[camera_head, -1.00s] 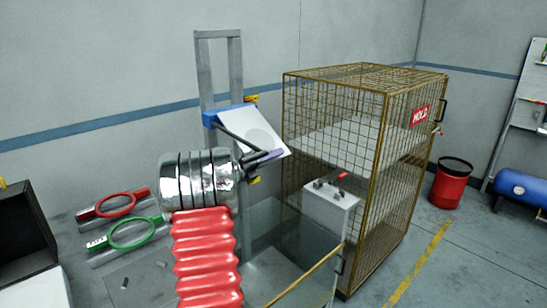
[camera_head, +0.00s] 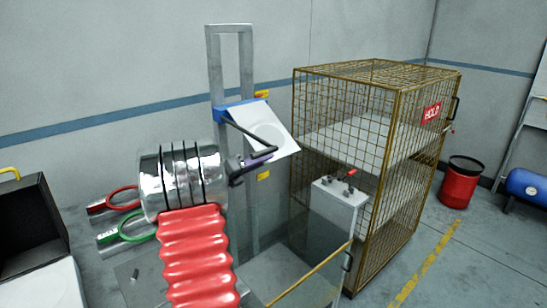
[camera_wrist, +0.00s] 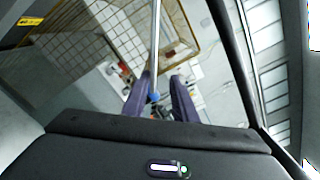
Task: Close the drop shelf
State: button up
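The drop shelf (camera_head: 262,122) is a white panel with a blue hinge edge on a grey upright frame (camera_head: 247,60). It hangs tilted, sloping down to the right from the hinge. My gripper (camera_head: 268,156), with purple fingers, is at the panel's lower left edge in the head view. I cannot tell whether it touches the panel. In the wrist view the fingers of my gripper (camera_wrist: 160,82) stand apart with a gap between them. A pale bar (camera_wrist: 156,40) with a blue end runs down to the left finger. A dark bent bar crosses the panel's front.
A wire cage (camera_head: 372,150) with a HOLD sign stands right of the frame. A grey box (camera_head: 335,205) with a red lever and a glass-sided enclosure (camera_head: 300,275) are in front. Red and green rings (camera_head: 122,197) lie at left. A red bin (camera_head: 460,185) stands at right.

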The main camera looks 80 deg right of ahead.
jog(key=v, duration=0.4)
jog(key=shift+w+a, duration=0.2)
jog(key=shift+a, duration=0.15)
jog(key=w+a+f+m+t+y, duration=0.1)
jog(key=w+a+m+t+y, duration=0.2)
jog(key=a, duration=0.7)
jog(key=w+a+m+t+y, duration=0.1)
jog(key=w+a+m+t, duration=0.3)
jog(key=a, duration=0.7)
jog(key=w+a+f+m+t+y, duration=0.1)
jog(key=w+a+m+t+y, duration=0.3)
jog(key=a, duration=0.6)
jog(key=s+a+f+m+t+y, duration=0.1)
jog(key=a+m, duration=0.4)
jog(key=a, duration=1.1)
jog(key=s+a+f+m+t+y, duration=0.1)
jog(key=a+m+t+y, duration=0.3)
jog(key=a, duration=1.2)
jog(key=shift+a+m+y, duration=0.4)
jog(key=shift+m+y, duration=0.2)
jog(key=shift+y, duration=0.2)
